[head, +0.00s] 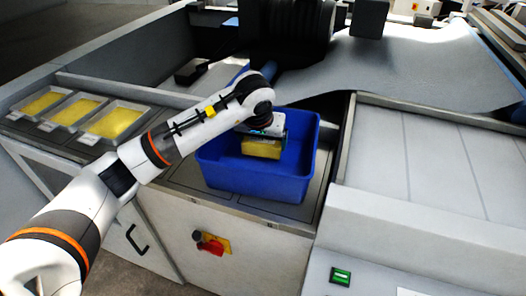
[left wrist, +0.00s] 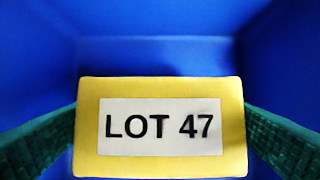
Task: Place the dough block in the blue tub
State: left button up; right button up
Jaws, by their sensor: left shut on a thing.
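The blue tub (head: 255,183) stands on the counter in the middle of the head view. The yellow dough block (head: 262,150) is over or inside the tub's opening. My left gripper (head: 262,138) points down into the tub and is shut on the block. In the left wrist view the block (left wrist: 160,87) carries a white label reading LOT 47. Green finger pads press on its two sides. Blue tub walls (left wrist: 160,40) surround it there. Whether the block touches the tub floor cannot be told. My right gripper is not in view.
Several trays of yellow stuff (head: 115,123) sit on the counter at left. A grey sheet (head: 420,65) covers the machine behind right. A pale panel (head: 430,155) borders the tub on the right. A red knob (head: 212,245) is on the front face.

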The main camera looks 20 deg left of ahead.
aim_at(263, 163)
pick_arm(q)
notch_tip(263, 163, down, 4)
jog(key=shift+w+f+p, duration=0.1)
jog(key=shift+p, duration=0.4)
jog(key=shift+f, duration=0.2)
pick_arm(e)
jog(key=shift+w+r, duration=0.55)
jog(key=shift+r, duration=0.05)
pick_arm(q)
jog(key=shift+f, duration=0.2)
jog(key=o, duration=0.9)
jog(key=shift+c, duration=0.2)
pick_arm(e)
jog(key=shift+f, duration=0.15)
pick_arm(q)
jog(key=shift+r, duration=0.1)
